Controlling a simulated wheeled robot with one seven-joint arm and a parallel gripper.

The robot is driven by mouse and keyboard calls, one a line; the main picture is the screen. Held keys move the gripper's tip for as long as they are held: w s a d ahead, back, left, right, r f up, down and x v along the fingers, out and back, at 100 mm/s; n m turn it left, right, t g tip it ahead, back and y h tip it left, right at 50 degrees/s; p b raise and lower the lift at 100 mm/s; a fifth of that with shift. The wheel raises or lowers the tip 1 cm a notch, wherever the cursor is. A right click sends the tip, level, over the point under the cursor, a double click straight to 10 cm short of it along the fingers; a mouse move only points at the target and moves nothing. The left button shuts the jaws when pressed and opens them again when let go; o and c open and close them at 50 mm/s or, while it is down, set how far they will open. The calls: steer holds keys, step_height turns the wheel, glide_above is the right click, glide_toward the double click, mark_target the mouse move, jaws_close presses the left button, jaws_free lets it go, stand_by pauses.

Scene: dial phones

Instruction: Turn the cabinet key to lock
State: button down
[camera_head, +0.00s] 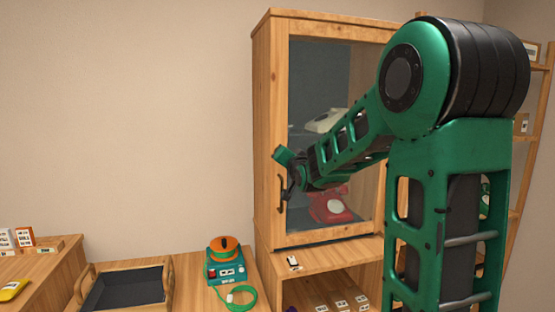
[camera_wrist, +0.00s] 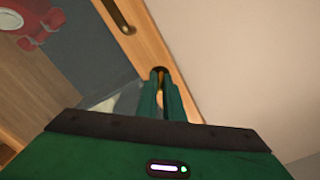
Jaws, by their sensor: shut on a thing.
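The wooden cabinet (camera_head: 262,130) has a glass door, shut as far as I can see, with a dark handle (camera_head: 281,200) on its left frame. The handle also shows in the wrist view (camera_wrist: 118,16). My gripper (camera_wrist: 161,82) is at the door frame, below the handle in that picture, its two green fingers close together over a dark round lock plate (camera_wrist: 159,70). The fingers are shut on the key, of which only a thin sliver shows between them. In the head view my arm crosses the door and the fingertips are hard to make out.
Behind the glass are a red phone (camera_head: 330,207) and a pale phone (camera_head: 325,121). A teal device with an orange top (camera_head: 224,262) and green cord stands on the lower left counter, beside a dark-lined tray (camera_head: 125,290). A small tag (camera_head: 293,263) lies below the door.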

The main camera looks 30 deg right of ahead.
steer(key=shift+a+f+n, duration=0.1)
steer(key=shift+n, duration=3.5)
steer(key=c, duration=1.9)
jaws_free()
steer(key=shift+s, duration=0.1)
